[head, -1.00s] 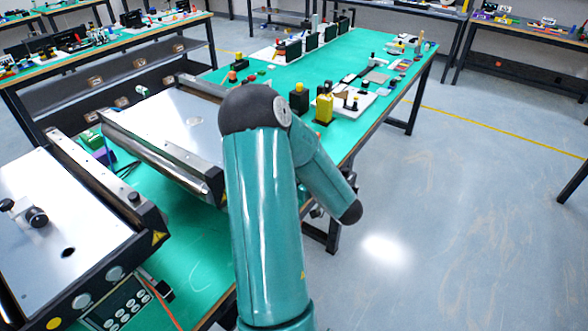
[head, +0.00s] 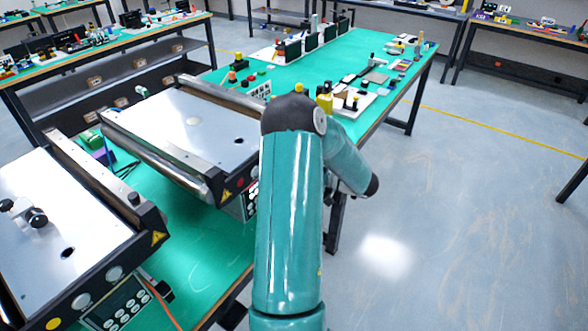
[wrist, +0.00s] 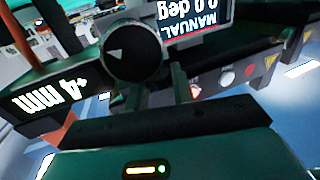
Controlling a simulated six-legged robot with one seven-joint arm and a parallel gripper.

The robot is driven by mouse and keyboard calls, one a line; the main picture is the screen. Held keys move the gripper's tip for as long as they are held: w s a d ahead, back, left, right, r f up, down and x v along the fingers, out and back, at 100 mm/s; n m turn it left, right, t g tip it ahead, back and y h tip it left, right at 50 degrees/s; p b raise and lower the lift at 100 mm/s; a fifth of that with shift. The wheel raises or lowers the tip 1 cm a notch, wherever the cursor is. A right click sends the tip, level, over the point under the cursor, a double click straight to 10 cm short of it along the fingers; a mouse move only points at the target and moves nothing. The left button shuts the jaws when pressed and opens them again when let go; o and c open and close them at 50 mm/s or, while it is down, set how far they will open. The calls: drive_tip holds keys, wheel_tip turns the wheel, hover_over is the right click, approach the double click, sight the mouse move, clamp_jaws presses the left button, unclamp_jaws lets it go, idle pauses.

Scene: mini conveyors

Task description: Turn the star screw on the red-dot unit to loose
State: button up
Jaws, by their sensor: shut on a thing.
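In the wrist view my gripper (wrist: 162,80) has its fingers at a round black knob (wrist: 132,52) with a pale triangle mark, and is shut on it. I cannot tell whether this knob is star-shaped. In the head view the right conveyor unit (head: 185,125) has a small red dot (head: 240,183) on its front corner. The left conveyor unit (head: 50,215) has a yellow dot (head: 53,323). My gripper is hidden in the head view, with my teal arm in front of the right unit's near end.
The wrist view shows an upside-down screen (wrist: 195,15) reading "MANUAL 0.0 deg" and a label (wrist: 48,97) reading "+4 mm". A yellow bottle (head: 325,98) and small items stand farther back on the green table (head: 290,72). Open floor lies to the right.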

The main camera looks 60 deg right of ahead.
drive_tip(key=o, duration=0.9)
drive_tip(key=shift+w, duration=0.1)
drive_tip(key=shift+o, duration=0.2)
drive_tip(key=s+d, duration=0.1)
drive_tip(key=s, duration=1.3)
drive_tip(key=shift+d, duration=0.4)
